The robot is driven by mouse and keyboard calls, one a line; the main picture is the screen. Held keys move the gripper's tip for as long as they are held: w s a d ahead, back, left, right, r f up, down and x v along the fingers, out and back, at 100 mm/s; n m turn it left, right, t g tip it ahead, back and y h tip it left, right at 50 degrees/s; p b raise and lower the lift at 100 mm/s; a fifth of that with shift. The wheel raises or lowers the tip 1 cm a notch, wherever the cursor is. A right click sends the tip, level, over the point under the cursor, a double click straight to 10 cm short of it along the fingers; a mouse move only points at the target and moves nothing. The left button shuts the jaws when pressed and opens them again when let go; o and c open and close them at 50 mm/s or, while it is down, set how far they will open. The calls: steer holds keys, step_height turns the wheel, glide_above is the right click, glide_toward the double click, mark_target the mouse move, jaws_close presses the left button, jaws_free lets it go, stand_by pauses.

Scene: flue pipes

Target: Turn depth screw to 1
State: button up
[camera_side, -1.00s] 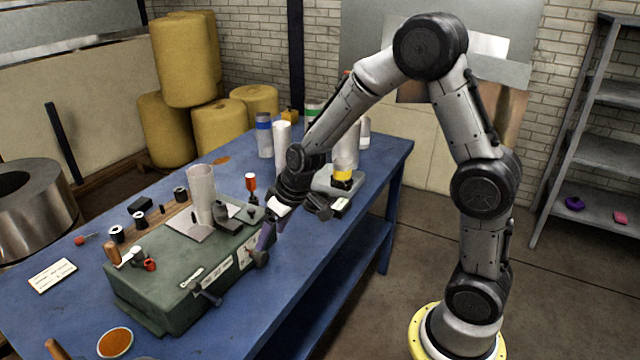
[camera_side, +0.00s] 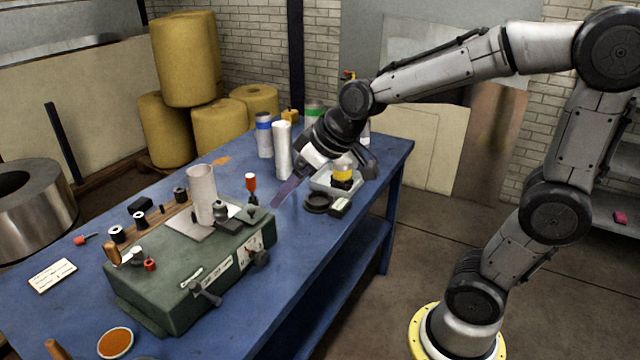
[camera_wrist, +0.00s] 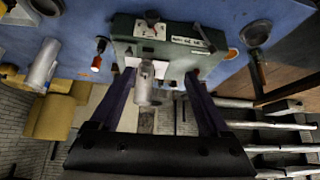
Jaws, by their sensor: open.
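The green machine box (camera_side: 190,270) sits on the blue bench. A dark round knob (camera_side: 261,258) sticks out near the right end of its front, beside a white dial plate (camera_side: 248,246). A dark lever handle (camera_side: 206,293) is further left on the front. I cannot tell for sure which is the depth screw, and no setting is readable. My gripper (camera_side: 280,200) is open and empty, above the bench behind and right of the box, apart from it. In the wrist view, the purple fingers (camera_wrist: 160,75) are spread, with the box (camera_wrist: 175,42) beyond them.
A pale upright pipe (camera_side: 202,193) stands on the box beside a dark fitting (camera_side: 221,210). A red-topped tool (camera_side: 251,184) and a white cylinder (camera_side: 283,150) stand near my gripper. A grey tray (camera_side: 325,181) is at right. The bench's right front edge is clear.

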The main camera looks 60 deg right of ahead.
steer(key=s+r, duration=0.3)
steer(key=s, duration=0.3)
steer(key=shift+s+a, duration=0.3)
steer(key=shift+a, duration=0.15)
steer(key=s+f+g, duration=0.1)
steer(key=s+f, duration=0.2)
steer(key=s, duration=0.8)
steer(key=shift+s+d+m+h, duration=0.3)
steer(key=shift+d, duration=0.05)
steer(key=shift+f, duration=0.1)
